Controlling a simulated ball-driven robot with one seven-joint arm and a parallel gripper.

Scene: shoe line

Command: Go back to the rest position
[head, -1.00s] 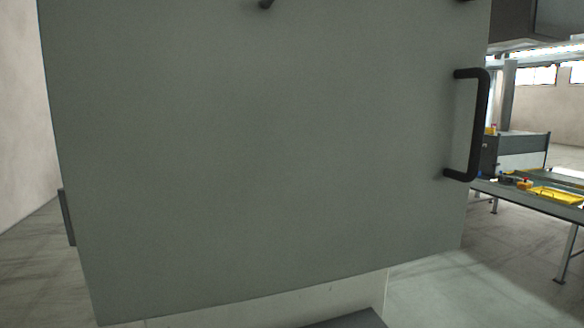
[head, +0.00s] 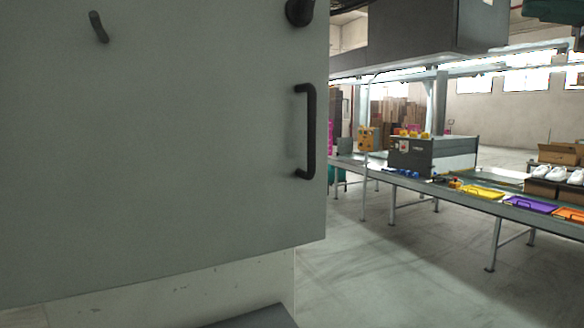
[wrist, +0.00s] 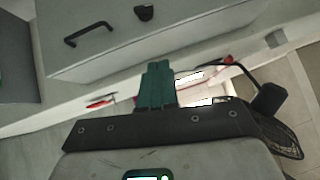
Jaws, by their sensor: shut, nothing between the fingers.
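My gripper (wrist: 160,82) shows in the wrist view with its green fingers together and nothing between them. It is near a grey cabinet door or panel (wrist: 150,45) with a black handle (wrist: 88,34) and a dark knob (wrist: 144,12). The same kind of grey panel (head: 160,150) fills the left half of the head view, with a black handle (head: 308,132) near its right edge and a round black knob (head: 299,12) above. My gripper is not visible in the head view.
To the right in the head view stands a long work line (head: 430,187) with a yellow tray (head: 482,192), a purple tray (head: 530,204) and white shoes (head: 556,173). A grey machine box (head: 432,155) sits on it. Open floor (head: 400,260) lies between panel and line.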

